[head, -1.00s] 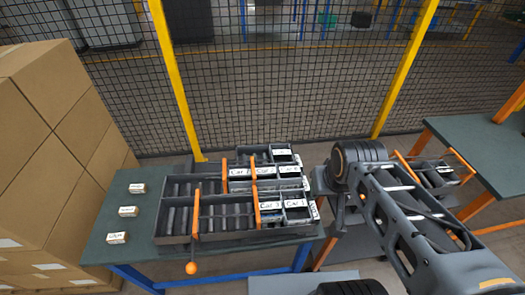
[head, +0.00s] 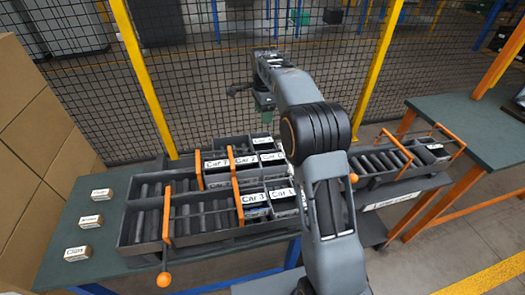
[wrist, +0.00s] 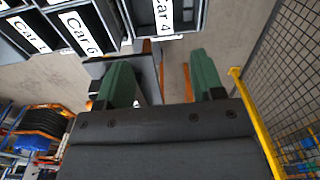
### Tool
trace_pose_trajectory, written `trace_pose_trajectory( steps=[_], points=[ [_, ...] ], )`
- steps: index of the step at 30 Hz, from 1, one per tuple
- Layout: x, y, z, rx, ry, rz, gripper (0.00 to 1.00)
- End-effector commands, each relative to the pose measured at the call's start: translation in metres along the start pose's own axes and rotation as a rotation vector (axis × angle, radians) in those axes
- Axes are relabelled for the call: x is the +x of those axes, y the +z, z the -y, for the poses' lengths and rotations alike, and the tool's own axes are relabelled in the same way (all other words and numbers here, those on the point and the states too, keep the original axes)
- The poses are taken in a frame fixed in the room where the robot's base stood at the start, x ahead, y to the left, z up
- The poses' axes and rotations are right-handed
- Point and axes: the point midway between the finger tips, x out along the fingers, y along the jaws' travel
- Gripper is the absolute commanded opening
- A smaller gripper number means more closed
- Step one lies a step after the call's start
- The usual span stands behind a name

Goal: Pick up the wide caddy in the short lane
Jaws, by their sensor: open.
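Dark caddies with white labels stand at the right end of the roller lanes on the left table. Front-lane caddies are labelled Car 3 (head: 254,203) and Car 1 (head: 284,201); others behind include one reading Car 7 (head: 216,165). I cannot tell which is the wide caddy or which lane is the short one. My gripper (head: 264,103) is above and behind the back caddies, apart from them. In the wrist view its green fingers (wrist: 160,72) are open and empty. Caddies labelled Car 6 (wrist: 82,30) and Car 4 (wrist: 163,15) show at the top there.
Orange gates (head: 167,212) cross the lanes. Three small labelled blocks (head: 90,221) lie at the table's left. Another roller lane (head: 375,160) and a green-topped table (head: 460,135) are at right. Stacked boxes (head: 40,140) stand left; a mesh fence (head: 200,80) closes the back.

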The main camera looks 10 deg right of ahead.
Motion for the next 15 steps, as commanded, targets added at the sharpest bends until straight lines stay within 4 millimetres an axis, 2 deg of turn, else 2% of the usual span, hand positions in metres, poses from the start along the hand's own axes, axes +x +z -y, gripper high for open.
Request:
trace_pose_trajectory(
  steps=[4,9,15],
  points=[
    [0.023,-0.001,0.007,0.052,0.013,0.001,0.62],
    [0.055,-0.001,0.007,0.062,0.017,0.001,0.62],
    [0.084,-0.001,0.007,0.06,0.014,0.001,0.62]
  ],
)
